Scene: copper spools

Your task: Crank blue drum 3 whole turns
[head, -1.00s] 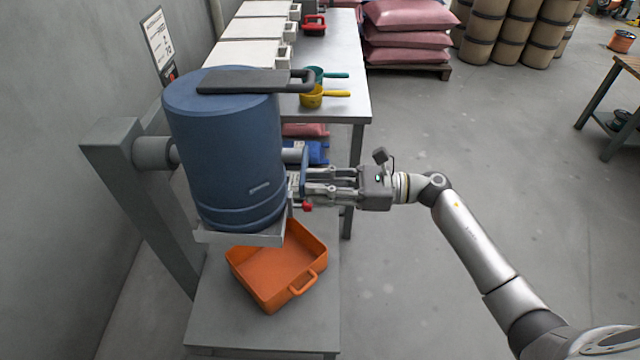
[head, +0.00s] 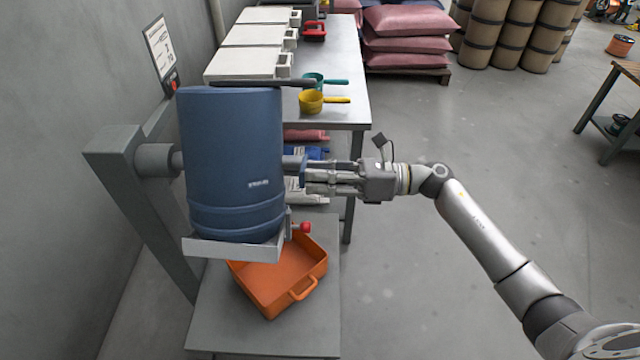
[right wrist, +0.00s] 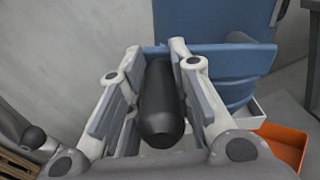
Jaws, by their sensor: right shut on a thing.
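The blue drum (head: 235,160) hangs in a grey frame (head: 120,165) by a side axle, close to upright, over a low grey table. Its dark lid bar (head: 262,84) shows edge-on at the top, and a light grey bracket (head: 232,247) crosses its lower end. My right gripper (head: 312,176) is at the drum's right side. In the right wrist view its fingers are shut on a black crank handle (right wrist: 163,105), with a blue crank arm (right wrist: 215,62) behind it. A red knob (head: 305,227) is low beside the drum. My left gripper is not in view.
An orange tray (head: 283,280) sits below the drum on the low table (head: 225,325). Behind is a metal table (head: 345,70) with white bins, a yellow scoop (head: 311,101) and a teal scoop (head: 316,80). Open floor lies to the right.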

